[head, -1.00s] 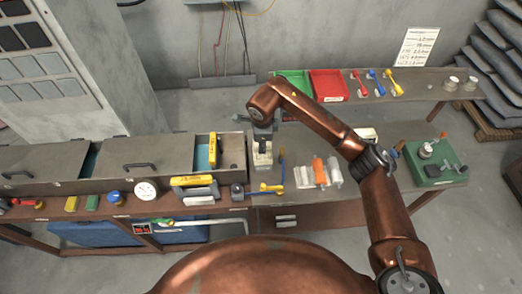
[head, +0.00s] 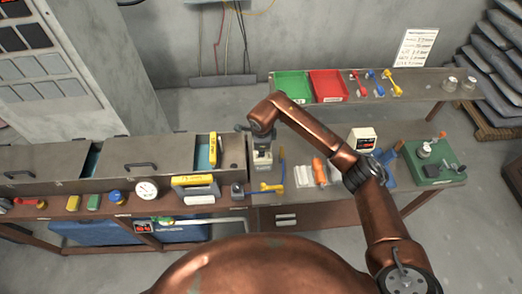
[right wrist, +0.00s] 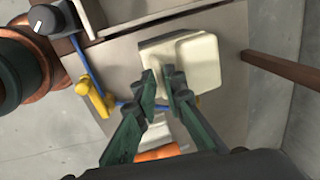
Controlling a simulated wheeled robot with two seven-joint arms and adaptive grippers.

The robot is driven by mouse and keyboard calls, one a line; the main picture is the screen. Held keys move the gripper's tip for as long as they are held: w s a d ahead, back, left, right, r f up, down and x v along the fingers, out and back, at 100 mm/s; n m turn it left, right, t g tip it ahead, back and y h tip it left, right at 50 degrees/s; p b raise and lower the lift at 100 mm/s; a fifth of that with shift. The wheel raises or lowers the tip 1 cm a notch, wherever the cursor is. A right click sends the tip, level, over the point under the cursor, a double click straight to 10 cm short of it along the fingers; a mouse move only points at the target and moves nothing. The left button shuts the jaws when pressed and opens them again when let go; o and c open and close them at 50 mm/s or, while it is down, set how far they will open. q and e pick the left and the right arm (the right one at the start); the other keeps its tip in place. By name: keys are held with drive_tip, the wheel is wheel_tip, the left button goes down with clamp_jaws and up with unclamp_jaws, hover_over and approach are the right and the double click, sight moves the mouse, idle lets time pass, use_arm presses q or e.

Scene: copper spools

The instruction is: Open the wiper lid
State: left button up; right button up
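The wiper appears to be the cream box (head: 262,157) below my right gripper on the workbench in the head view. In the right wrist view its lid looks like the pale rounded square (right wrist: 199,60) on top, at the right. My right gripper (right wrist: 160,80) has its two green fingers over the left part of the box, with a narrow cream strip between the tips. I cannot tell whether the tips pinch part of the lid or only stand over it. In the head view the right gripper (head: 262,137) hides the top of the box. My left gripper is out of view.
A yellow-handled blue tool (head: 272,187) lies beside the wiper. A drawer cabinet (head: 155,167) is at the left.

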clamp_jaws()
drive_tip(key=shift+w+r, duration=0.1)
idle(0.3)
drive_tip(key=w+r+b, duration=0.1)
drive_tip(key=w+b, duration=0.1)
drive_tip(key=shift+w+d+r+b, duration=0.1)
drive_tip(key=shift+w+r+b, duration=0.05)
drive_tip(key=shift+r+b, duration=0.25)
drive_tip(key=shift+w+r+b, duration=0.2)
drive_tip(key=shift+w+b, duration=0.25)
drive_tip(key=shift+w, duration=0.05)
drive_tip(key=shift+w+r+b, duration=0.2)
drive_tip(key=shift+w+b, duration=0.25)
drive_tip(key=shift+w, duration=0.05)
drive_tip(key=shift+o, duration=0.9)
unclamp_jaws()
drive_tip(key=shift+s, duration=0.1)
drive_tip(key=shift+o, duration=1.4)
drive_tip(key=shift+w+f, duration=0.15)
drive_tip(key=shift+w, duration=0.05)
